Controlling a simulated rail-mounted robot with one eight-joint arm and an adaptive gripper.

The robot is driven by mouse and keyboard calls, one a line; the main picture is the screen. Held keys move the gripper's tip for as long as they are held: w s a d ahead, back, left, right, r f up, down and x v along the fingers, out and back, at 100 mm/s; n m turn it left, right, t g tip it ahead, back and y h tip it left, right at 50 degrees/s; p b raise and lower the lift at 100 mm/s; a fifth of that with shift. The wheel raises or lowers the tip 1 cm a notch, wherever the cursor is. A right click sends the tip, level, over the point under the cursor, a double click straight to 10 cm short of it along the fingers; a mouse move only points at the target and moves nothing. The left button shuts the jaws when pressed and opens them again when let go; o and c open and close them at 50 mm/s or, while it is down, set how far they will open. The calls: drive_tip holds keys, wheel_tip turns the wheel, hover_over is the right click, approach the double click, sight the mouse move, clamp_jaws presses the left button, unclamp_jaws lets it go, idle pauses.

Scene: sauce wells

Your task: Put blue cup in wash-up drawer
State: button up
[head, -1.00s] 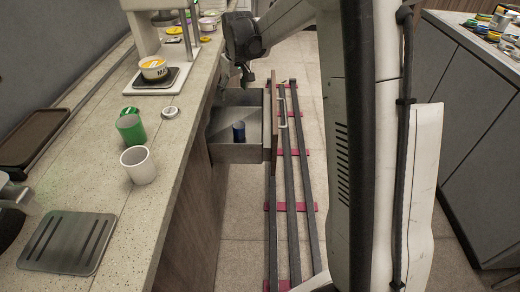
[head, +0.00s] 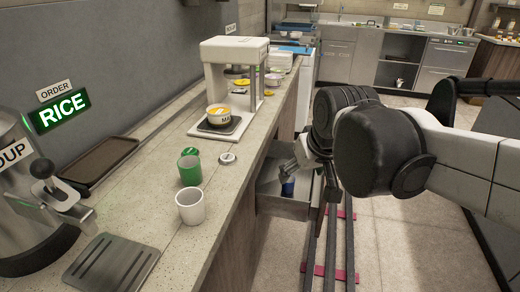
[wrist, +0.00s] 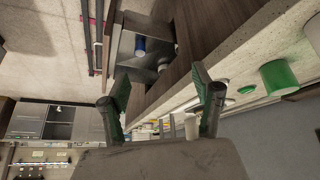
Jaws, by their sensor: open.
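The blue cup (head: 288,187) stands inside the open drawer (head: 283,207) under the counter, partly hidden by my arm in the head view. It also shows in the wrist view (wrist: 140,47), in the drawer and apart from my fingers. My gripper (wrist: 160,92) is open and empty, its two green-tipped fingers spread wide. In the head view my gripper (head: 290,165) is above the drawer area and partly hidden by my own arm.
A brown tray (head: 100,160) lies by the wall. Floor rails (head: 330,245) run beside the drawer.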

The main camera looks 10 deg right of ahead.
drive_tip(key=s+a+f+t, duration=0.1)
drive_tip(key=s+f, duration=0.2)
drive_tip(key=s, duration=0.6)
drive_tip(key=shift+s+a+f+m, duration=0.2)
drive_tip(key=shift+s+f+m, duration=0.05)
drive_tip(key=shift+m, duration=0.05)
drive_tip(key=shift+r, duration=0.1)
